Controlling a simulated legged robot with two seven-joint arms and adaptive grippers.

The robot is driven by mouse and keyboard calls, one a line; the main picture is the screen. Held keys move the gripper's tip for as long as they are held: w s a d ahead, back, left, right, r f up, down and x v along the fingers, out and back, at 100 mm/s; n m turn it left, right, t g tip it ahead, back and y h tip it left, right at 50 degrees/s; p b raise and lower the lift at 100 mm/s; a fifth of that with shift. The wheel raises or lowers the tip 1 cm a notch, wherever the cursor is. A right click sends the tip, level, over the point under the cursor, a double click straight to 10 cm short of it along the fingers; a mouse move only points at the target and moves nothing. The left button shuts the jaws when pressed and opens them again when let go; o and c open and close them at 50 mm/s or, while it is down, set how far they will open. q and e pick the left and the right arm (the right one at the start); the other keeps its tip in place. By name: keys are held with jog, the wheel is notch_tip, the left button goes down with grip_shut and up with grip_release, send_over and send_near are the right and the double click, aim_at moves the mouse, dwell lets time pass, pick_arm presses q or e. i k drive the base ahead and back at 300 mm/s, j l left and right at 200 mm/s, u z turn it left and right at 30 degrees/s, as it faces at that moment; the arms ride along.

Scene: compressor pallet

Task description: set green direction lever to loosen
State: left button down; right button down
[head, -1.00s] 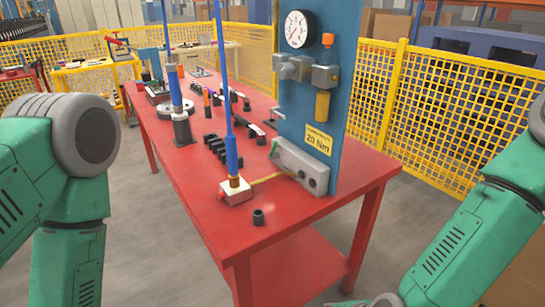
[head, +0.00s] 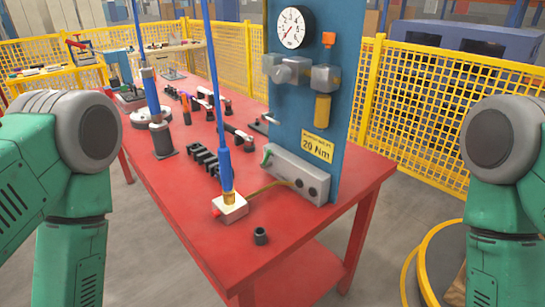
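A small green lever (head: 266,156) stands at the left end of a grey control box (head: 297,177). The box sits at the foot of a blue panel (head: 345,130), on the red table (head: 205,235). The lever is small here, and I cannot read which setting it points to. My green arm links show at the left and right edges, well apart from the lever. Neither of my grippers is in view.
A white block with a blue upright rod (head: 230,208) stands left of the grey box, joined by a yellow cable. A black socket (head: 261,236) stands near the front edge. Yellow mesh fencing (head: 435,115) is behind. A yellow ring (head: 412,280) shows at lower right.

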aim_at(267, 162)
jog(key=i+j+z, duration=0.25)
jog(key=j, duration=0.15)
jog(key=j+z, duration=0.25)
jog(key=j, duration=0.2)
jog(key=i+j+z, duration=0.1)
jog(key=j+z, duration=0.15)
jog(key=j, duration=0.2)
